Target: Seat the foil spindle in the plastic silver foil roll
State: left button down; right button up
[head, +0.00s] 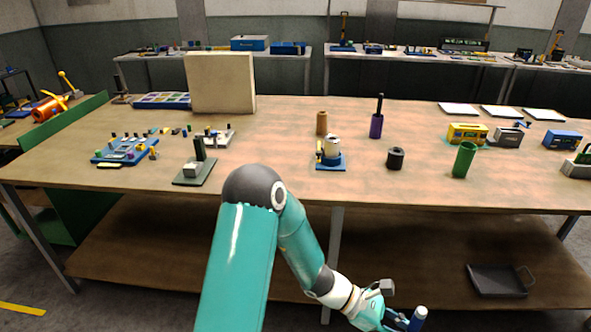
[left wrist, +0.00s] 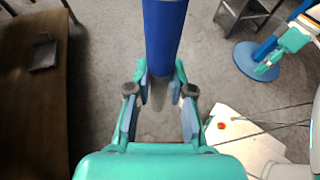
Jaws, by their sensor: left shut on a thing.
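My left gripper (head: 392,318) is low in front of the table, at the bottom edge of the head view. It is shut on a blue cylinder with a paler end (head: 420,312), which looks like the foil spindle. In the left wrist view this blue cylinder (left wrist: 165,35) has a thinner grey part between the fingers (left wrist: 158,105). A whitish-silver roll (head: 332,146), likely the foil roll, stands upright on a blue base on the table, well apart from the gripper. A teal part (left wrist: 290,42) at the right of the wrist view may be my right gripper; its jaws are unclear.
Near the roll stand a brown cylinder (head: 321,122), a purple cylinder with a black rod (head: 376,126), a short black cylinder (head: 395,158) and a green tube (head: 464,160). A dark tray (head: 498,284) lies on the lower shelf. The table's front edge separates gripper from roll.

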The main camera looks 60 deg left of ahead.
aim_at(331, 158)
jog(key=z, duration=1.3)
jog(key=i, duration=0.1)
jog(key=u, duration=2.65)
jog(key=i, duration=0.5)
jog(key=u, duration=0.1)
jog(key=i, duration=0.5)
jog(key=z, duration=0.2)
jog(key=k, duration=0.9)
jog(key=u, duration=0.2)
jog(key=i, duration=0.9)
jog(key=z, duration=0.1)
